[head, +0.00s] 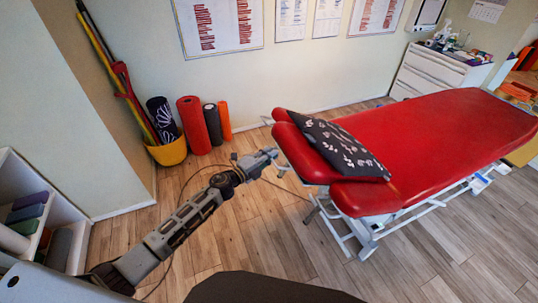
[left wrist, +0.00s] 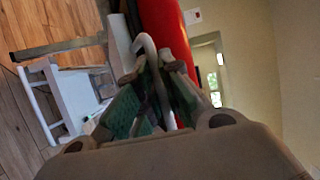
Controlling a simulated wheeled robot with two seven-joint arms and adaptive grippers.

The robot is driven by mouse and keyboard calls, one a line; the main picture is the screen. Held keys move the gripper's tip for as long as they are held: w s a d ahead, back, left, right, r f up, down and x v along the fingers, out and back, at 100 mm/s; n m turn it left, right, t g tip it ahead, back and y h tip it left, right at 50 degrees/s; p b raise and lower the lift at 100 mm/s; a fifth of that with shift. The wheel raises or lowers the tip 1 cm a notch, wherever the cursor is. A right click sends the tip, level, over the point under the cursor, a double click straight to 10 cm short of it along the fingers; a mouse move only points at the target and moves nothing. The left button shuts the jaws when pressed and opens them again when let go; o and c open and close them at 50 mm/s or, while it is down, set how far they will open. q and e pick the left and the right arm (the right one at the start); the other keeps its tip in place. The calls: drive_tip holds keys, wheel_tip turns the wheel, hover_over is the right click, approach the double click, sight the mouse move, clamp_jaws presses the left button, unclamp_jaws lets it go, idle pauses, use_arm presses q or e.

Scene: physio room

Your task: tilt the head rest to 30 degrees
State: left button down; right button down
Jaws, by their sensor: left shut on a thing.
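The red head rest (head: 305,158) is at the near left end of the red treatment table (head: 450,125). A dark cushion with a pale leaf pattern (head: 345,145) lies across the head rest and hides part of it. My left gripper (head: 269,156) is at the left edge of the head rest. In the left wrist view its fingers (left wrist: 152,92) are shut on a pale, hooked lever (left wrist: 146,44), with red upholstery (left wrist: 165,25) just beyond. The lever is too small to make out in the head view. My right gripper is in neither view.
The table's white frame (head: 345,235) stands on the wooden floor. Rolled mats (head: 192,125) and a yellow bucket (head: 168,151) with poles are against the back wall. A white shelf (head: 65,215) is at the left.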

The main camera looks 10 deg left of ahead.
use_arm(q)
drive_tip(key=c, duration=1.5)
unclamp_jaws()
drive_tip(key=shift+a, duration=0.1)
drive_tip(key=shift+c, duration=0.2)
drive_tip(key=v, duration=1.2)
